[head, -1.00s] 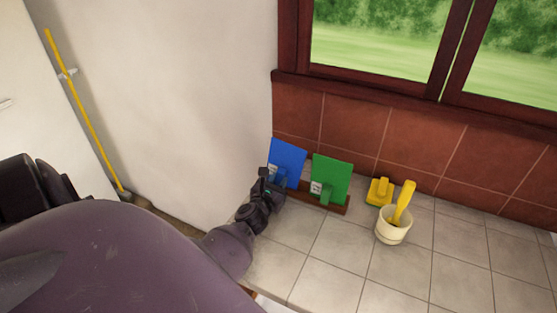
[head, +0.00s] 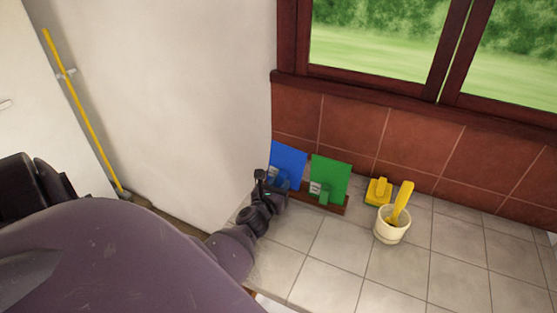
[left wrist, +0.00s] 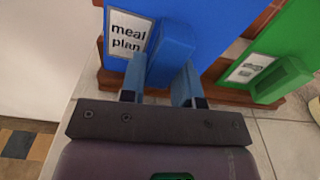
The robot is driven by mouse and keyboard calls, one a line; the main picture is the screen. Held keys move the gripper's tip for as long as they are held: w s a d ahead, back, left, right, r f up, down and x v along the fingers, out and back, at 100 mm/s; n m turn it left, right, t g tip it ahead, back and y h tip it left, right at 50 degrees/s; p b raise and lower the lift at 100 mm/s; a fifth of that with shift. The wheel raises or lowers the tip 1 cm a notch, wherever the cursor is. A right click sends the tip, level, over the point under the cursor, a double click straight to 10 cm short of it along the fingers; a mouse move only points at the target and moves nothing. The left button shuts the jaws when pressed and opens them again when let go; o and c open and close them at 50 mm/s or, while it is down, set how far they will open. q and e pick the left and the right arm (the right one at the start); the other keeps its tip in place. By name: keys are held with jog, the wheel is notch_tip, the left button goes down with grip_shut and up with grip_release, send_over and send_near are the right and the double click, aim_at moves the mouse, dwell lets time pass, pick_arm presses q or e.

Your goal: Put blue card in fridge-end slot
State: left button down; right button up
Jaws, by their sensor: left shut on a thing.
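The blue card (head: 288,159) stands upright at the left end of the wooden rack (head: 331,206), beside the wall. In the left wrist view the blue card (left wrist: 200,28) shows a "meal plan" label and a raised blue grip block (left wrist: 172,55). My left gripper (head: 270,181) is shut on that block, one finger on each side of it. The card's lower edge is partly hidden by the gripper, so I cannot tell fully how deep it sits in the rack. A green card (head: 331,176) stands in the rack to its right. My right gripper is not in view.
A yellow block-shaped item (head: 378,192) and a white cup (head: 392,224) with a yellow-handled tool stand right of the rack on the tiled counter. The front counter tiles are clear. A white wall is close on the left, a window behind.

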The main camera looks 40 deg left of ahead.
pick_arm(q)
jog(key=shift+d+f+p, duration=0.15)
jog(key=shift+f+p, duration=0.15)
jog(key=shift+n+p, duration=0.3)
jog(key=shift+n, duration=0.1)
jog(key=shift+p, duration=0.4)
jog(key=shift+n, duration=0.3)
